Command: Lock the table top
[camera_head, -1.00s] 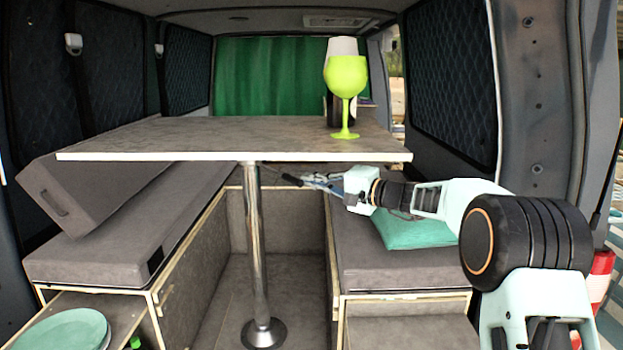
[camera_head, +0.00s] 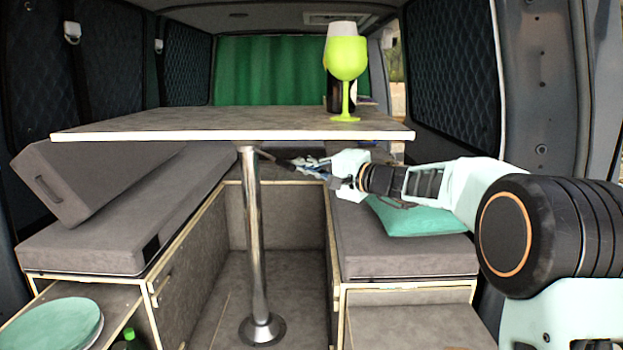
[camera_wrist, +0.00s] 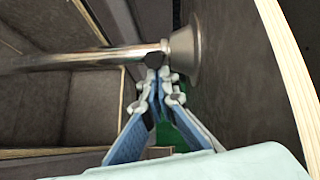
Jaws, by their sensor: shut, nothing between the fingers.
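The table top (camera_head: 200,122) is a grey board with a pale edge, level on a chrome pole (camera_head: 254,240). In the wrist view the pole (camera_wrist: 85,60) runs sideways into a flared mount (camera_wrist: 184,52) under the table top (camera_wrist: 235,75). A dark lever (camera_head: 276,158) sticks out to the right near the pole's top; its black end (camera_wrist: 153,60) shows in the wrist view. My gripper (camera_head: 303,164) is under the table top, right of the pole. Its blue fingers (camera_wrist: 160,80) are shut and empty, with tips at the lever's end. I cannot tell whether they touch it.
A lime wine glass (camera_head: 345,70) stands on the table top near its right edge. Grey bench cushions (camera_head: 115,215) lie left and right, with a green pillow (camera_head: 420,217) on the right. Plates (camera_head: 52,325) sit at lower left. The aisle floor is clear.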

